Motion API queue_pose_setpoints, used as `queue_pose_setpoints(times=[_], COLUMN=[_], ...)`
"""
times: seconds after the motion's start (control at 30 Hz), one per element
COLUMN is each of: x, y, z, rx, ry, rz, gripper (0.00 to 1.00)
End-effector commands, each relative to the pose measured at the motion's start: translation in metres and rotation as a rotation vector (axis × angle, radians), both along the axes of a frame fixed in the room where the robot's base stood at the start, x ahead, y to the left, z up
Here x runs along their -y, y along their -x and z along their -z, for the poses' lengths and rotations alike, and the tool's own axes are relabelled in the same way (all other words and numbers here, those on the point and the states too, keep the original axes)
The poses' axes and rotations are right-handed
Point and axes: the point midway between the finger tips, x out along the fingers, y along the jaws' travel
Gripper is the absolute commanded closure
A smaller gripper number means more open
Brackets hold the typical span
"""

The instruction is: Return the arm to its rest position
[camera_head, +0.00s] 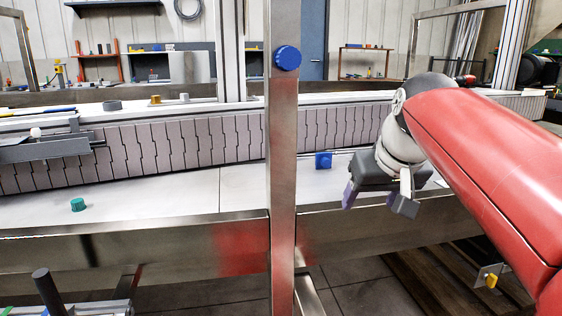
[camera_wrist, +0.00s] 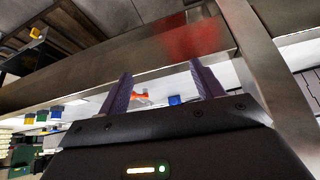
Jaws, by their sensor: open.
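My gripper (camera_head: 378,201) is at the end of my red arm, at the right of the head view, in front of and above the near edge of the steel conveyor frame (camera_head: 130,240). Its two purple-grey fingers are apart and nothing shows between them. In the wrist view the gripper (camera_wrist: 158,85) also shows open, with the frame's steel beam (camera_wrist: 60,82) running across beyond the fingertips. My arm reaches in from the right edge of the head view.
A steel upright (camera_head: 282,170) stands left of my gripper, with a blue knob (camera_head: 287,58) on it. A small blue block (camera_head: 323,160) and a green cap (camera_head: 77,204) rest on the white ledge. The slatted conveyor belt (camera_head: 200,142) runs behind. Wooden pallets (camera_head: 440,275) lie below right.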

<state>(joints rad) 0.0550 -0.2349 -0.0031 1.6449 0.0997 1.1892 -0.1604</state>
Motion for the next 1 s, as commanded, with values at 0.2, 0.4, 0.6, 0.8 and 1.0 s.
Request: queue_pose_setpoints(times=[0.2, 0.4, 0.6, 0.8, 1.0], x=[-0.004, -0.005, -0.004, -0.004, -0.004], y=[0.090, 0.150, 0.174, 0.174, 0.174], z=[0.064, 0.128, 0.159, 0.160, 0.160], rx=[-0.028, -0.048, -0.055, -0.056, -0.056], ry=[0.007, 0.014, 0.019, 0.019, 0.019], rz=[0.052, 0.083, 0.094, 0.094, 0.094], gripper=[0.33, 0.33, 0.33, 0.33, 0.33])
